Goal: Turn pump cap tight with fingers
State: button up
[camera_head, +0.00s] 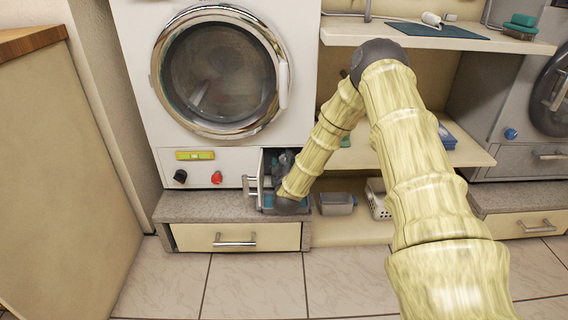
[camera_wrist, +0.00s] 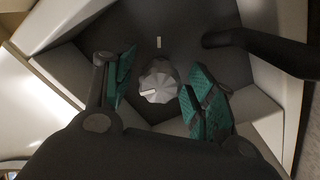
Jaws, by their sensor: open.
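The pump cap (camera_wrist: 160,82) is a pale grey faceted knob in a dark recess, near the middle of the wrist view. A light line on it points left, while a short pale mark (camera_wrist: 158,42) sits on the dark wall above it. My gripper (camera_wrist: 161,76) is open, with a green-padded finger on each side of the cap. Gaps show between both pads and the cap. In the head view, my arm reaches down into the open compartment (camera_head: 253,184) at the washer's lower right; the cap is hidden there.
A dark curved hose or bar (camera_wrist: 258,48) enters the recess from the upper right. The washer (camera_head: 138,60) has black (camera_head: 180,176) and red (camera_head: 216,177) knobs left of the compartment. A grey container (camera_head: 337,204) and white basket (camera_head: 377,199) stand right of it.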

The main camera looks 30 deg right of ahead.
jog(key=shift+w+d, duration=0.15)
jog(key=shift+w, duration=0.05)
jog(key=c, duration=1.1)
jog(key=shift+o, duration=0.2)
jog(key=shift+r+m+p, duration=0.1)
jog(key=shift+m+p, duration=0.2)
jog(key=shift+p, duration=0.1)
